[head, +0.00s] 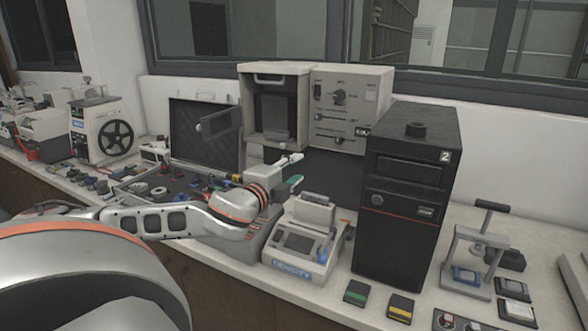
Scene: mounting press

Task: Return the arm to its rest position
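My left arm reaches in from the lower left across the bench. My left gripper (295,170) is above the bench, behind and left of the small density device (300,245). Its two fingertips stand apart, one above the other, and I see nothing clearly held between them. A small green patch shows at the lower fingertip; I cannot tell what it is. My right gripper is not in view.
A beige cabinet with knobs (345,105) stands behind the gripper. A tall black unit (405,200) stands right of the density device. A small lever press (475,250) is farther right. An open case (205,135) and several small parts lie on the left.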

